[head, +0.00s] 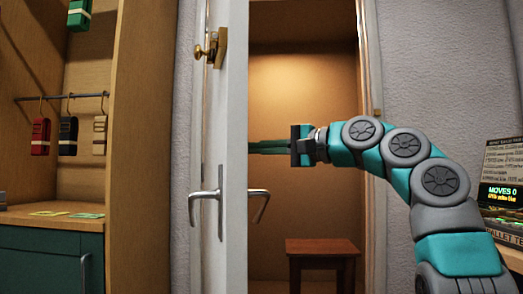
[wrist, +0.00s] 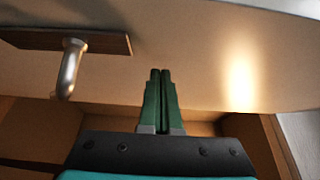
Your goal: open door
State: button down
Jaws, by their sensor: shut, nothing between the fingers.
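The white door (head: 234,120) stands open, seen nearly edge-on in the head view. A lever handle (head: 259,204) sticks out on its right face and another lever (head: 205,195) on its left face. My gripper (head: 252,147) is shut and empty, pointing left at the door's right face, above the lever. Whether its tips touch the door I cannot tell. In the wrist view the closed green fingers (wrist: 160,74) point at the door face (wrist: 210,75). The metal lever (wrist: 70,68) on its dark plate is left of the fingers, apart from them.
A lit doorway (head: 310,100) is behind my arm, with a brown wooden stool (head: 322,247) inside. A brass knob (head: 205,51) is high on the door. A wooden shelf unit (head: 145,130) with hanging tags is at left. A display (head: 501,190) stands at right.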

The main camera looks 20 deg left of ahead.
aim_at(225, 165)
jog(key=s+a+m+t, duration=0.1)
jog(key=s+a+t, duration=0.1)
jog(key=s+a, duration=0.3)
jog(key=s+a+m+t+h, duration=0.1)
jog(key=s+a, duration=0.4)
jog(key=a, duration=0.6)
jog(key=shift+m+t+h, duration=0.3)
jog(key=shift+m+t, duration=0.2)
jog(key=shift+t, duration=0.4)
jog(key=shift+f, duration=0.1)
jog(key=w+b+v, duration=0.1)
jog(key=b+v, duration=0.1)
jog(key=v, duration=1.1)
jog(key=shift+w+d, duration=0.2)
jog(key=shift+d, duration=0.15)
